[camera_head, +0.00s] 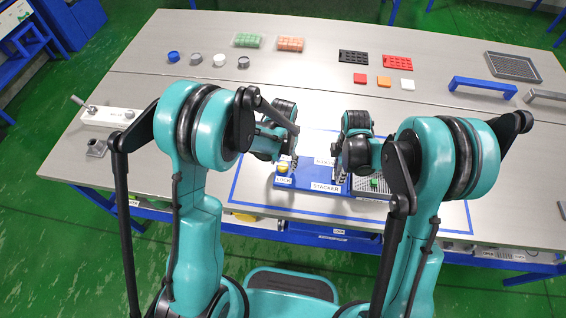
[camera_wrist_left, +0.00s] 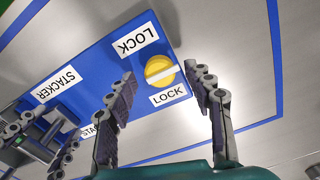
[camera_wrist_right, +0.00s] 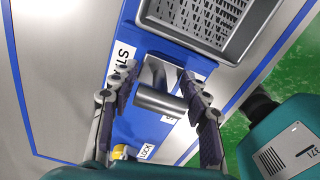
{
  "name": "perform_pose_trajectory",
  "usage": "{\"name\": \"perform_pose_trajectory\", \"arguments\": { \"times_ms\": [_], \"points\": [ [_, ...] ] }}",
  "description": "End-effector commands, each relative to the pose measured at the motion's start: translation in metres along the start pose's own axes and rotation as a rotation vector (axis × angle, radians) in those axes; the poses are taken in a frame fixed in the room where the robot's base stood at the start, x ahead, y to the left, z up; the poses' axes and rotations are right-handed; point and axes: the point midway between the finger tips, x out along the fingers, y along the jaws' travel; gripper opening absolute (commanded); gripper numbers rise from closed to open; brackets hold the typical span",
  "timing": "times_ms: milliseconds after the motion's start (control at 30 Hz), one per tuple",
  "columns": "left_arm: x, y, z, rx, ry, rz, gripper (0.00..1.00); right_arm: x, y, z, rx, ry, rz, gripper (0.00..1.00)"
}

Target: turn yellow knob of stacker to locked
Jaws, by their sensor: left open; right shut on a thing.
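The yellow knob (camera_wrist_left: 158,70) is a round dial with a white bar across it. It sits on the blue stacker base (camera_wrist_left: 92,62) between two white LOCK labels in the left wrist view. My left gripper (camera_wrist_left: 167,78) is open, with one finger on each side of the knob; whether they touch it I cannot tell. My right gripper (camera_wrist_right: 157,76) is shut on a grey metal cylinder (camera_wrist_right: 160,104) on the stacker. The knob also shows partly at the lower edge of the right wrist view (camera_wrist_right: 120,152).
A grey grated tray (camera_wrist_right: 205,20) is at the stacker's far end in the right wrist view. Blue tape outlines the area on the metal table (camera_head: 190,135). Caps, coloured blocks, black and red trays and a blue handle (camera_head: 482,87) stand further back.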

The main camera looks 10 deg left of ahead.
Motion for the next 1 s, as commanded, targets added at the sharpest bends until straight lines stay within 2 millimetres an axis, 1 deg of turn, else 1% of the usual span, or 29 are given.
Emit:
{"name": "perform_pose_trajectory", "arguments": {
  "times_ms": [33,133,400,467,500,600,867,1000],
  "points": [
    [0.0043,0.0000,0.0000,0.000,0.000,0.000,0.52,0.0001,0.0002,-0.0001,-0.003,0.000,0.001,0.00],
    [0.0091,0.0000,0.0002,0.000,0.000,0.000,0.52,0.0001,0.0003,-0.0001,-0.003,0.000,0.001,0.00],
    [0.0100,0.0000,0.0003,0.000,0.000,0.000,0.52,0.0001,0.0003,-0.0001,-0.003,0.000,0.001,0.00],
    [0.0100,0.0000,0.0003,0.000,0.000,0.000,0.37,0.0001,0.0003,-0.0001,-0.003,0.000,0.001,0.00],
    [0.0100,0.0000,0.0003,0.000,0.000,0.000,0.26,0.0001,0.0003,-0.0001,-0.003,0.000,0.001,0.00],
    [0.0099,0.0000,0.0003,0.000,0.000,0.000,0.02,0.0001,0.0003,-0.0001,-0.003,0.000,0.001,0.00],
    [0.0098,-0.0001,0.0002,-0.012,0.000,0.000,0.02,0.0001,0.0002,-0.0002,-0.003,0.000,0.000,0.00],
    [0.0098,-0.0001,0.0001,-0.050,0.000,-0.001,0.02,0.0001,0.0001,-0.0002,-0.004,0.000,0.000,0.00]
  ]
}}
